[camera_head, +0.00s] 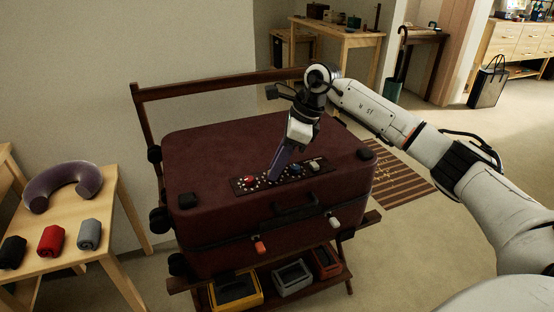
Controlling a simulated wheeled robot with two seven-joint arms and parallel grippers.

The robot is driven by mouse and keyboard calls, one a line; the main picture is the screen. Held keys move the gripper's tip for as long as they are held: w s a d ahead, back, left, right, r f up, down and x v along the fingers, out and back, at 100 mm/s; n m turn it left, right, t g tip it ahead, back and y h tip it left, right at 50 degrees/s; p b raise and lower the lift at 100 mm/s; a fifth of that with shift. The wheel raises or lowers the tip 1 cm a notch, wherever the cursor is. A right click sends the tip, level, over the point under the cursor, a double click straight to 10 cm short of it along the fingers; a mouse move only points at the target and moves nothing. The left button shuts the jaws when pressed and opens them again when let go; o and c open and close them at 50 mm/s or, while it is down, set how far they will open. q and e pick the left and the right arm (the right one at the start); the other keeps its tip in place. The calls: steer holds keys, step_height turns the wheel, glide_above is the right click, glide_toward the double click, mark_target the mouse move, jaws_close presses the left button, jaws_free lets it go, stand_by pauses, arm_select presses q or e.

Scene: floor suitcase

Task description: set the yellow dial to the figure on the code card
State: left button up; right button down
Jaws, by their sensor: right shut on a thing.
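A dark dial panel with pale marks (240,188) lies on top of the closed maroon suitcase (205,155). A red dial (249,181), a blue dial (296,170) and a pale dial (314,165) show on it in a row. My right gripper (274,177) points down at the panel, its fingers shut between the red and blue dials. They hide that spot, where the yellow dial appears to be held; no yellow shows there. The figure it points to cannot be read. I make out no code card. My left gripper is not in view.
The suitcase rests on a wooden rack (140,110) with yellow, grey and red trays (235,289) below. A wooden table (110,205) at left holds a purple neck pillow (62,186) and rolled cloths. Side tables stand behind. Open floor lies to the right.

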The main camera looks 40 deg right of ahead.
steer(key=shift+w+r+n+p, duration=0.1)
steer(key=shift+r+n+p, duration=0.2)
steer(key=shift+n, duration=0.4)
steer(key=shift+d+f+n+g+y+p, duration=0.15)
steer(key=shift+n+g+y+p, duration=0.3)
steer(key=shift+n, duration=0.45)
steer(key=shift+f, duration=0.1)
steer(key=c, duration=1.6)
jaws_free()
steer(key=p+v, duration=0.1)
steer(key=v, duration=0.9)
steer(key=shift+w+r, duration=0.1)
steer(key=shift+r, duration=0.1)
